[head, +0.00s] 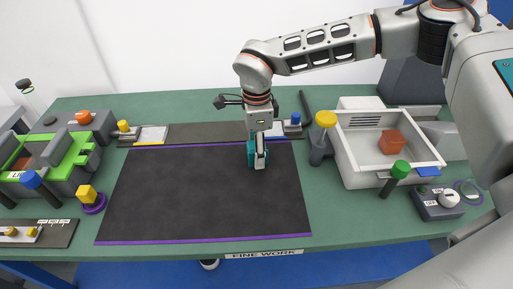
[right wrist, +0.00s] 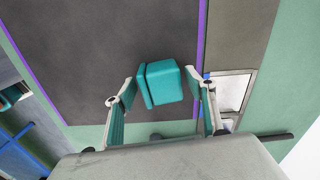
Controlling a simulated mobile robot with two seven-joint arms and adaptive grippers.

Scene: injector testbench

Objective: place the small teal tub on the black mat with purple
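The small teal tub (right wrist: 165,83) is between the two fingers of my right gripper (right wrist: 161,80), over the dark area of the black mat with purple edges (right wrist: 100,50). Narrow gaps show between the tub and the fingertips. In the head view the tub (head: 251,153) is partly hidden behind the right gripper (head: 259,160), which points down at the mat's back right part. The mat (head: 200,200) lies flat on the table with purple strips at front and back. The tub looks at or very near the mat surface; exact contact cannot be told. My left gripper is out of view.
A yellow-topped post (head: 325,120) stands at the mat's right. A green fixture (head: 70,155) is at the left. Most of the mat is clear.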

